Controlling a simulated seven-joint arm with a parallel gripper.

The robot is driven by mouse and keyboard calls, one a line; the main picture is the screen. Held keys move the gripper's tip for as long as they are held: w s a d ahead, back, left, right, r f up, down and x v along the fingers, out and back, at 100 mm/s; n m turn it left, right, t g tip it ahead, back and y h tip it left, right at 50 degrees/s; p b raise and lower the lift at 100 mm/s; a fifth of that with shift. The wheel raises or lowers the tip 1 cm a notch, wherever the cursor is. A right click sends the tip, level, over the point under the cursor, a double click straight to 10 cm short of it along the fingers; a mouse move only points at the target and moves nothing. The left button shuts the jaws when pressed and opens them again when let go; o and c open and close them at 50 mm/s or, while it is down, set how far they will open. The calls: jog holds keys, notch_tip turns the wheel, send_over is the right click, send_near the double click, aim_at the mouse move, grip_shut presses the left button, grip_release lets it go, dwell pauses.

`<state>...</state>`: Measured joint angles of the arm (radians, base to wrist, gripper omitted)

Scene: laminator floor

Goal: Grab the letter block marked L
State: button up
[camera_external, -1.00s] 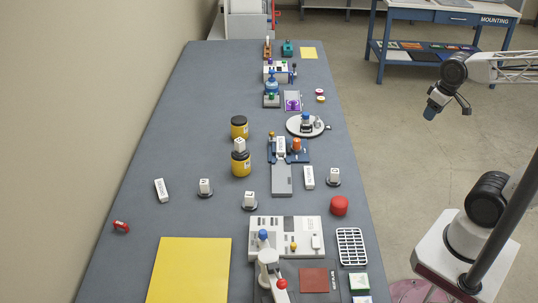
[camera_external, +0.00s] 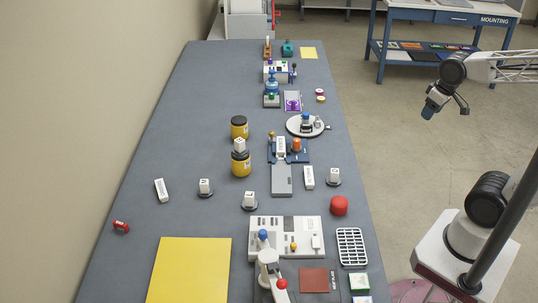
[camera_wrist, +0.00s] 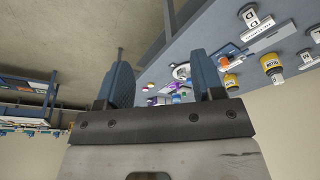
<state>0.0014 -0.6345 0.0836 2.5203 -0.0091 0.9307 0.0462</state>
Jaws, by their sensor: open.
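My gripper (camera_external: 430,112) hangs over the floor right of the table, far from the blocks. In the wrist view its two fingers (camera_wrist: 161,65) are apart with nothing between them.
White bars (camera_external: 161,190) lie flat near the blocks. A yellow sheet (camera_external: 190,270) covers the near left. A blue workbench (camera_external: 440,14) stands behind.

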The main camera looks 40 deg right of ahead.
jog(key=w+a+f+m+t+y, duration=0.25)
jog(key=w+a+m, duration=0.45)
jog(key=w+a, duration=0.5)
jog(key=w+a+f+m+t+y, duration=0.1)
jog(key=w+a+f+m+t, duration=0.2)
jog(key=w+a+m, duration=0.7)
jog(key=m+t+y, duration=0.2)
jog(key=m+y, duration=0.3)
jog(key=m, duration=0.6)
send_near(250, 194)
jog(key=x, duration=0.2)
jog(key=shift+w+a+f, duration=0.15)
jog(key=shift+w+a, duration=0.05)
jog(key=shift+w, duration=0.05)
jog(key=shift+x, duration=1.15)
jog(key=shift+w+a, duration=0.1)
jog(key=shift+w, duration=0.05)
